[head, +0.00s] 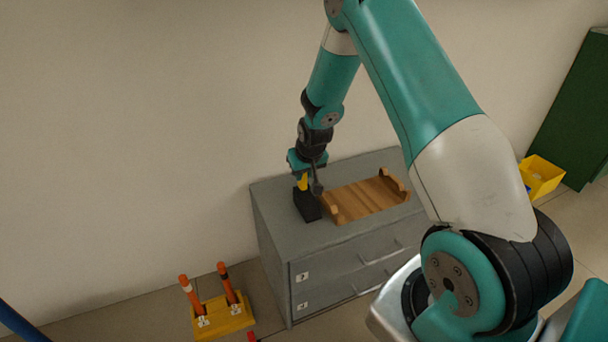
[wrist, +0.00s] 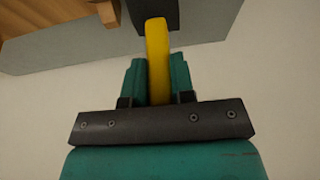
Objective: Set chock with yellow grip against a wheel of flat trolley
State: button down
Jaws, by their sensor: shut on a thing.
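The chock is a black block (head: 307,206) with an upright yellow grip (head: 302,182). In the head view it is at the left end of the grey cabinet's top; whether it touches the top or is just above it I cannot tell. My gripper (head: 305,172) is above it, shut on the yellow grip. In the wrist view the yellow grip (wrist: 157,60) stands between both teal fingers (wrist: 156,82), with the black block (wrist: 165,8) at the top edge. No flat trolley or wheel can be made out in either view.
A wooden tray (head: 364,199) with raised ends lies on the grey cabinet (head: 280,232), close right of the chock. A yellow stand (head: 222,318) with orange rods is on the floor at left. A yellow bin (head: 541,177) and a green cabinet (head: 575,110) are at right. The wall is close behind.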

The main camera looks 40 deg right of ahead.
jog(key=shift+f, duration=0.2)
jog(key=c, duration=1)
grip_release()
jog(key=shift+o, duration=0.2)
jog(key=shift+r, duration=0.1)
